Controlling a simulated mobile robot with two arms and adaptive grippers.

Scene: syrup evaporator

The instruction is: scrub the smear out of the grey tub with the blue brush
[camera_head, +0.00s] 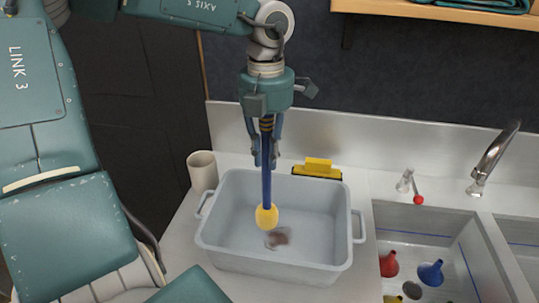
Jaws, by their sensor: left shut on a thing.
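The grey tub (223,243) stands on the counter in the middle of the view. A dark brown smear (278,238) lies on its floor, right of centre. My left gripper (265,160) points down over the tub's back part and is shut on the blue brush (266,185). The brush hangs upright with its yellow head (267,217) low inside the tub, just up and left of the smear. I cannot tell whether the head touches the floor. My right gripper is not in view.
A beige cup (202,171) stands left behind the tub. A yellow and black block (318,168) sits behind its back rim. At the right are a sink (410,222) with a red funnel (389,264) and a blue funnel (431,273), and a tap (492,158).

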